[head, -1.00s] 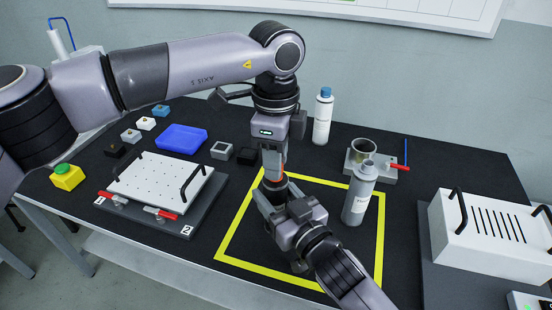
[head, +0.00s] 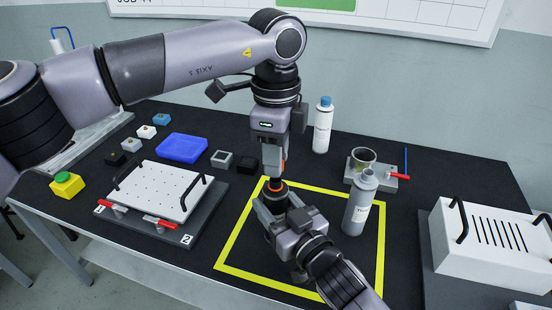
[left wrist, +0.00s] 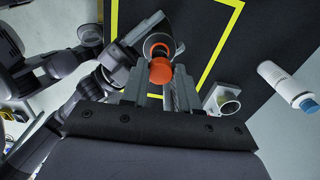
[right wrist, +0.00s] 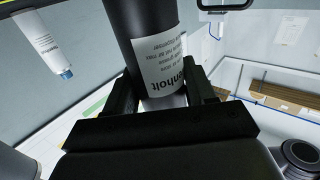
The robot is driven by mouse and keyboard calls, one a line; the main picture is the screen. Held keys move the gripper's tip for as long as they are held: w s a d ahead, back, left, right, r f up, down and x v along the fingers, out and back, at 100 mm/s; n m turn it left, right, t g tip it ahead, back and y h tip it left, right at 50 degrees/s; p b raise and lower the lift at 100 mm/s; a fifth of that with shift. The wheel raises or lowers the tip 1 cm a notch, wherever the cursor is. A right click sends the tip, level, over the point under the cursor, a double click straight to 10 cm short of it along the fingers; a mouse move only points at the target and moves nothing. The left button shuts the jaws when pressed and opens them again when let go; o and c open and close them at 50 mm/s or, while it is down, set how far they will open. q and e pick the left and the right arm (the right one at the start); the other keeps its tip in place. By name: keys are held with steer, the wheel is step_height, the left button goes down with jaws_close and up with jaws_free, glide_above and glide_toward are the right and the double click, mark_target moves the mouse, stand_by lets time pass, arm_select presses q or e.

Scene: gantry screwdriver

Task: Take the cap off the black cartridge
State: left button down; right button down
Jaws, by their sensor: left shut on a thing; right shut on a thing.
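The black cartridge (head: 273,192) stands upright in my right gripper (head: 268,207), low over the yellow-framed area. In the right wrist view its dark body and white label (right wrist: 165,62) show between the shut fingers (right wrist: 165,98). My left gripper (head: 274,172) points straight down above the cartridge and is shut on the orange cap (left wrist: 160,70). In the left wrist view the cap is between the fingertips, in front of the cartridge's round top. In the head view orange shows at the left fingertips and also on the cartridge top, with a small gap between.
A grey open-necked bottle (head: 360,203) stands right of the right gripper. A white bottle with a blue cap (head: 323,125) and a metal cup on a fixture (head: 363,158) are behind. A blue tray (head: 182,147) and a white perforated plate (head: 160,190) lie left.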

arm_select(q)
steer(key=shift+r, duration=1.4)
arm_select(e)
steer(key=shift+f, duration=0.1)
steer(key=shift+c, duration=1.5)
jaws_free()
